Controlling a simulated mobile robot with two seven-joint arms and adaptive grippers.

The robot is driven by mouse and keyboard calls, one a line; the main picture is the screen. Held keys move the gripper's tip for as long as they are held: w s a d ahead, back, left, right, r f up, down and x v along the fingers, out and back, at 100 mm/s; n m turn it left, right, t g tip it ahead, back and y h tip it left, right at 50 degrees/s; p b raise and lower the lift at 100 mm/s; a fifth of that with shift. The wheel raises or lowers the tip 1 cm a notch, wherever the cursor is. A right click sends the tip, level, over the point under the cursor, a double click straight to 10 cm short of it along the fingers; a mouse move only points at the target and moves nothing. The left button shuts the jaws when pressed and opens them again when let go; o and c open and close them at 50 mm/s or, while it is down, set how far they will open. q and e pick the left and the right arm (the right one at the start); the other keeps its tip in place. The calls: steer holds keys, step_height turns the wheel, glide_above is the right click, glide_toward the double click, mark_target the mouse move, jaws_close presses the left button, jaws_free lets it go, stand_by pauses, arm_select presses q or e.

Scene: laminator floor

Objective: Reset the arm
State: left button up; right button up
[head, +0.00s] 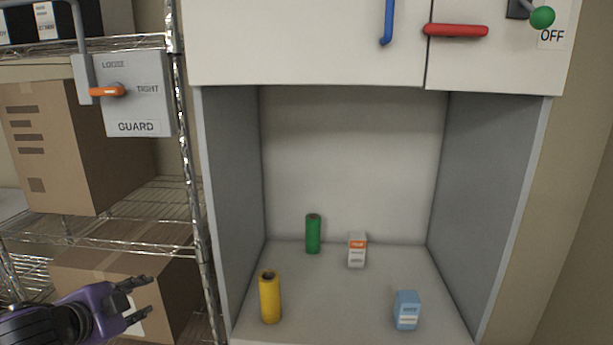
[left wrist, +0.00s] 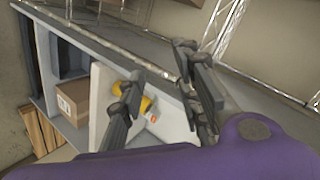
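My left gripper (head: 146,298) is at the lower left of the head view, in front of the wire shelf and a cardboard box. Its purple arm comes in from the left edge. Its two dark fingers are spread apart with nothing between them. In the left wrist view the fingers of the left gripper (left wrist: 160,65) are also apart. A yellow and orange thing shows beyond them there, too small to identify. My right arm and gripper are not in view.
A yellow cylinder (head: 270,298), green cylinder (head: 313,234), white-orange carton (head: 357,251) and blue carton (head: 406,311) stand apart in the open cabinet bay (head: 350,300). A guard panel with an orange lever (head: 107,91) hangs at the wire shelf (head: 160,200). A red handle (head: 456,30) is above the bay.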

arm_select(q)
steer(key=s+d+f+n+g, duration=0.25)
steer(key=s+f, duration=0.35)
steer(key=f, duration=0.4)
steer(key=s+d+f+n+g, duration=0.25)
steer(key=s+f, duration=0.25)
steer(key=s, duration=0.5)
steer(key=s+d+f+n+g+y, duration=0.1)
steer(key=s+d+f+n+g, duration=0.25)
steer(key=s, duration=0.55)
steer(key=s+d+f+n+g, duration=0.15)
steer(key=s+f+n, duration=0.25)
steer(key=s+f, duration=0.45)
steer(key=w+d+f+t, duration=0.2)
steer(key=f+t, duration=0.1)
steer(key=f, duration=0.2)
steer(key=w+d+f+t+h, duration=0.1)
steer(key=w+d+f+t, duration=0.2)
steer(key=f+t, duration=0.1)
steer(key=shift+w+d+f, duration=0.25)
steer(key=shift+w+f, duration=0.1)
steer(key=shift+f, duration=0.55)
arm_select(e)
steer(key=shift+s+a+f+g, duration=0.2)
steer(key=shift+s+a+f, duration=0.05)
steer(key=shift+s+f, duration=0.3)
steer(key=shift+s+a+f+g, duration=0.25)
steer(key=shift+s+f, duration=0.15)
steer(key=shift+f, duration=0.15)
